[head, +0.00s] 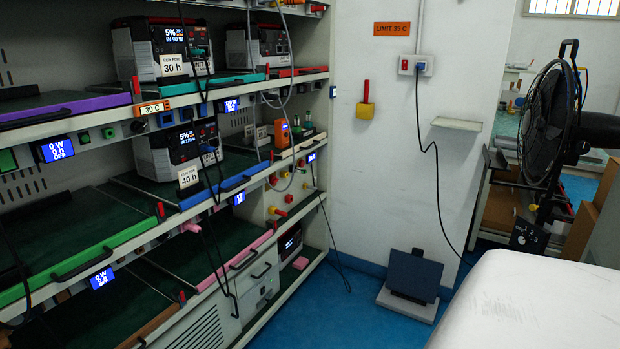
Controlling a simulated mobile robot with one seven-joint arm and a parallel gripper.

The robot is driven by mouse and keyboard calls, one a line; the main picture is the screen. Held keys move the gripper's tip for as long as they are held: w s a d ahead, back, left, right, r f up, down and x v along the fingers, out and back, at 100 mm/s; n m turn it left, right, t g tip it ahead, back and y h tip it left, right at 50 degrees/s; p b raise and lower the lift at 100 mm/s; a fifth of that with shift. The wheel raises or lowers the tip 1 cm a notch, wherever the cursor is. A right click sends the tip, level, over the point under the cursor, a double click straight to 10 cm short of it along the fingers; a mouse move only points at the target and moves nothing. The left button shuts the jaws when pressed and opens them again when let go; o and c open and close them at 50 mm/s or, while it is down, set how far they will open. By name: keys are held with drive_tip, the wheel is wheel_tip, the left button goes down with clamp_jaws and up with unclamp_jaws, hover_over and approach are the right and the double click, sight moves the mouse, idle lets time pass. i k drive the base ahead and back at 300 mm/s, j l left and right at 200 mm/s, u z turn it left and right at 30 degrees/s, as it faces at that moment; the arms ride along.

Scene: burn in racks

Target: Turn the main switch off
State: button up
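No switch carries a label that I can read as main switch. A yellow box with a red upright handle (365,102) is fixed to the white wall, right of the rack. A red and yellow knob (277,211) sits on the rack's lower right part, with another red knob (273,180) above it. I cannot tell which of these is the main switch, or its on or off position. My gripper is not in view.
The rack (318,78) fills the left, with lit displays, devices and hanging cables. A wall socket (413,66) has a black cable plugged in. A black fan (548,125) stands at right. A dark panel on a grey base (413,276) sits on the blue floor (345,310).

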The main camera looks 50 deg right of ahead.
sight(273, 180)
drive_tip(key=z, duration=1.3)
drive_tip(key=i+l, duration=0.2)
drive_tip(key=i, duration=0.3)
drive_tip(key=i+l, duration=0.2)
drive_tip(key=i, duration=0.3)
drive_tip(key=i+l+z, duration=0.1)
drive_tip(key=i+l, duration=0.15)
drive_tip(key=i, duration=0.25)
drive_tip(key=i+l, duration=0.15)
drive_tip(key=i, duration=0.4)
